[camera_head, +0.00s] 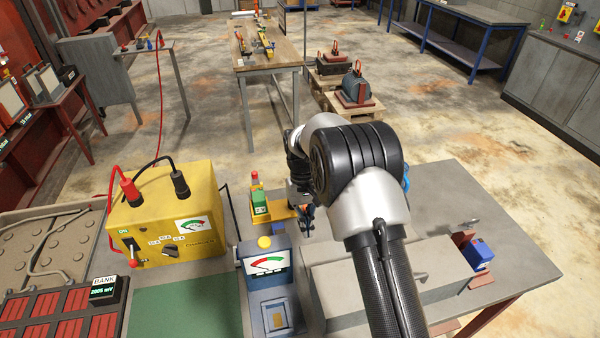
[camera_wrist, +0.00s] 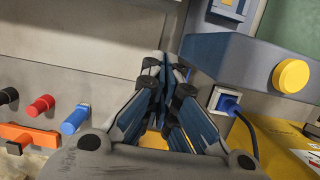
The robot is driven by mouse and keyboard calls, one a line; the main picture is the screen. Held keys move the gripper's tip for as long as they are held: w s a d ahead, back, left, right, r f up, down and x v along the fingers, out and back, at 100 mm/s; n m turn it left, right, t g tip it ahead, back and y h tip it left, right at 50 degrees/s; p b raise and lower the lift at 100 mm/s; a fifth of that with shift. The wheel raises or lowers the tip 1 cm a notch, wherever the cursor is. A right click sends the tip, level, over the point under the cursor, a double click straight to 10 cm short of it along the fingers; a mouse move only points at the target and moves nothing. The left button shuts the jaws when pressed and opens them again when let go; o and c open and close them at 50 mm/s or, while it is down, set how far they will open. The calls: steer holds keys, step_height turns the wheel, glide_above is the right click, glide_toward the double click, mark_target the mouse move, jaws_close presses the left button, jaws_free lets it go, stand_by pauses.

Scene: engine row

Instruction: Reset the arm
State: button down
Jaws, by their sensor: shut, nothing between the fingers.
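My gripper (camera_wrist: 167,68) shows in the wrist view with its dark blue fingers brought together at the tips and nothing between them. In the head view my gripper (camera_head: 306,214) is partly hidden behind my wrist, low over the bench. My arm (camera_head: 365,190) reaches forward from the bottom edge, bent at a black and silver joint. A grey-blue meter unit (camera_head: 267,262) with a yellow knob stands just left of the arm. Its side and yellow button (camera_wrist: 291,76) appear at the right of the wrist view.
A yellow charger box (camera_head: 170,215) with red and black leads stands left of the meter. A grey block (camera_head: 370,270) lies under the arm, and a blue vise-like part (camera_head: 478,255) sits at the right. Coloured plugs (camera_wrist: 75,119) stick out at the wrist view's left. Open floor lies beyond.

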steer(key=s+d+r+m+t+b, duration=0.1)
steer(key=s+d+r+t+b, duration=0.15)
steer(key=s+r, duration=0.5)
steer(key=s+d+r+t+b, duration=0.1)
steer(key=s+d+r, duration=0.25)
steer(key=r, duration=0.75)
steer(key=s+d+t+b, duration=0.2)
steer(key=s, duration=0.8)
steer(key=s+d+m+t+b, duration=0.1)
steer(key=s+t+b, duration=0.1)
steer(key=s, duration=0.8)
steer(key=shift+d+f+y, duration=0.3)
steer(key=shift+d+f, duration=0.1)
steer(key=shift+f, duration=0.05)
